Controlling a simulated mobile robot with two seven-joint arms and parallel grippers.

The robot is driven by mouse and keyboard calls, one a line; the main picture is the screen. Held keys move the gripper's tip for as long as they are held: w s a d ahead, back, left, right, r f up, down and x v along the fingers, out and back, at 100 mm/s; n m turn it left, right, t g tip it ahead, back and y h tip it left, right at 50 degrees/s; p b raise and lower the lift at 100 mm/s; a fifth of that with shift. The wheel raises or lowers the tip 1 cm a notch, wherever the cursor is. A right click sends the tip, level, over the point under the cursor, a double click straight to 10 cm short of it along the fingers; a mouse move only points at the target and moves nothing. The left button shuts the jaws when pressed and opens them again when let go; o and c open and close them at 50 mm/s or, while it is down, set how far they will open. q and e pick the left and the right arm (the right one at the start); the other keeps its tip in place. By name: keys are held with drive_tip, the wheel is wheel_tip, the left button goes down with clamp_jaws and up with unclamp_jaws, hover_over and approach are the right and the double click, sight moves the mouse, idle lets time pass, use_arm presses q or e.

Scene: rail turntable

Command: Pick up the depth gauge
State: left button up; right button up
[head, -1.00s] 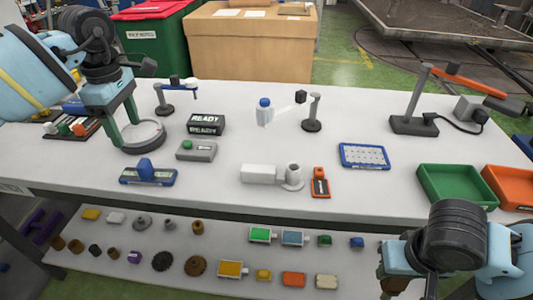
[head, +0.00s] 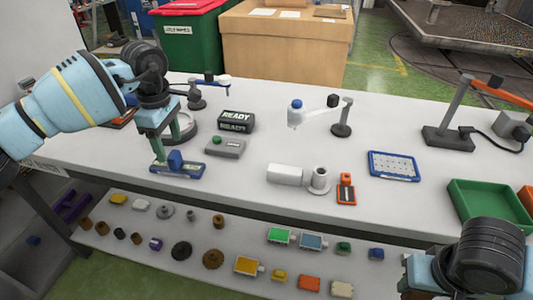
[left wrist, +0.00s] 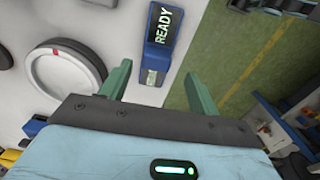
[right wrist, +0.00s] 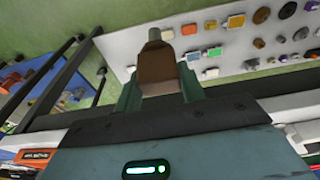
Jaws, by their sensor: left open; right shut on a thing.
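In the left wrist view, the READY box (left wrist: 160,28) shows beyond the open fingers (left wrist: 157,75). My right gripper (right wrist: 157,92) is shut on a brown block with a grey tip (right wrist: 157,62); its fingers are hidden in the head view.
A round grey ring dish (head: 188,128) stands behind my left gripper. A grey box with a green button (head: 225,147) stands right of the blue tool. A white part with a cylinder (head: 285,174), an orange tool (head: 346,190) and a green tray (head: 490,205) lie further right. A lower shelf holds several small parts.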

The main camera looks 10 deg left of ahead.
sight(173, 154)
use_arm(q)
drive_tip(key=f, duration=0.5)
drive_tip(key=shift+w+a, duration=0.1)
drive_tip(key=shift+w, duration=0.1)
use_arm(e)
drive_tip(key=shift+r, duration=0.3)
use_arm(q)
drive_tip(key=c, duration=1.2)
drive_tip(key=shift+o, duration=0.2)
drive_tip(key=shift+r, duration=0.1)
drive_tip(key=shift+r, duration=0.45)
drive_tip(key=r, duration=0.2)
drive_tip(key=shift+s+d+r, duration=0.25)
drive_tip(key=shift+s+r, duration=0.05)
use_arm(e)
drive_tip(key=shift+f, duration=0.25)
use_arm(q)
drive_tip(key=s+d+r, duration=0.1)
drive_tip(key=s+d, duration=0.6)
drive_tip(key=s, duration=0.6)
drive_tip(key=shift+d+r+b, duration=0.2)
drive_tip(key=shift+d+b, duration=0.1)
drive_tip(key=shift+d, duration=0.1)
use_arm(e)
drive_tip(key=shift+s+f, duration=0.1)
drive_tip(key=shift+f, duration=0.4)
